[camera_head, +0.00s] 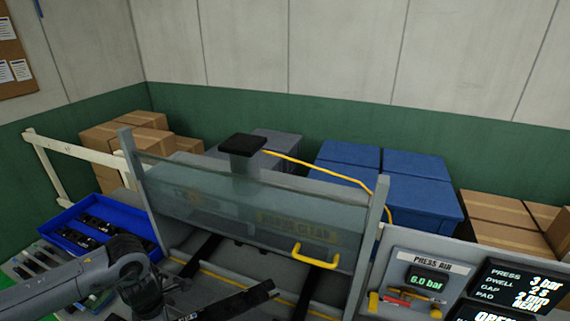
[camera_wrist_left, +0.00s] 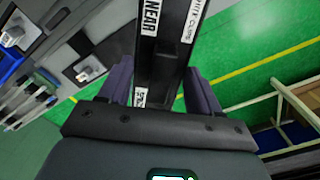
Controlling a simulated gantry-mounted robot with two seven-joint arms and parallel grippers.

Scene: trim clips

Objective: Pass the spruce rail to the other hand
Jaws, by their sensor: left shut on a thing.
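A long dark, nearly black rail with white labels, apparently the spruce rail (camera_head: 235,302), is in front of the press near the bottom of the head view. My left gripper (camera_wrist_left: 161,88) is shut on this rail; in the left wrist view the rail (camera_wrist_left: 163,45) runs between its two fingers. One label there reads "NEAR". In the head view my left arm comes in from the lower left, and its dark gripper is partly cut off by the bottom edge. My right gripper is not in view.
A press with a clear guard (camera_head: 200,205) and yellow handle (camera_head: 315,256) stands behind the rail. A blue tray (camera_head: 62,238) of dark parts is at left. The press air panel (camera_head: 400,262) and display (camera_head: 520,285) are at right. Blue crates (camera_head: 425,200) and cartons stand behind.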

